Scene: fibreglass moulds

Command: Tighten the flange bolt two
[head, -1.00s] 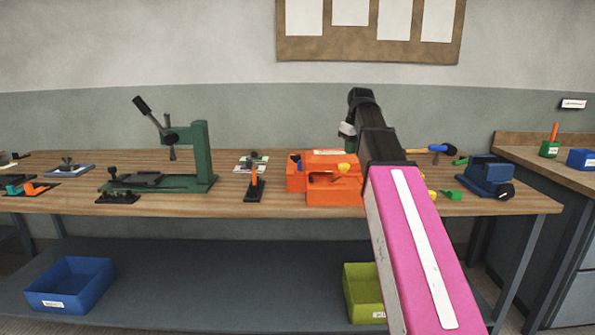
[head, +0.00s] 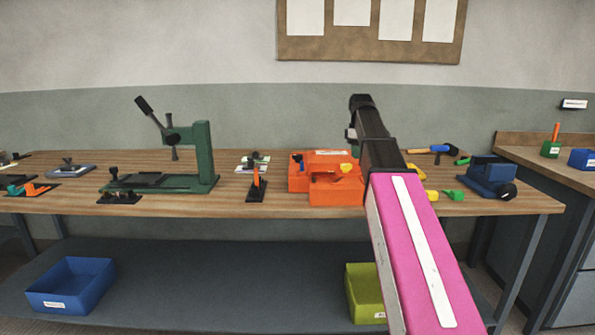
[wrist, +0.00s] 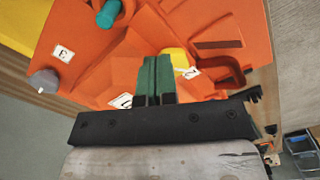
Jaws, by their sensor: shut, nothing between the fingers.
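An orange fibreglass mould (head: 325,190) sits on the workbench, left of my arm, with a yellow knob-like part (head: 346,168) on it. In the wrist view the orange mould (wrist: 85,70) fills much of the picture and carries small number labels. A yellow bolt head (wrist: 178,58) shows just right of my fingers, beside a label that seems to read 2 (wrist: 189,72). A teal bolt (wrist: 108,14) stands at the top and a grey one (wrist: 43,81) at the left. My gripper (wrist: 155,62) has its green fingers together and empty, partly covering the yellow bolt; contact cannot be told.
On the bench are a green press (head: 203,155), a blue vise (head: 487,178) and a blue-handled mallet (head: 432,149).

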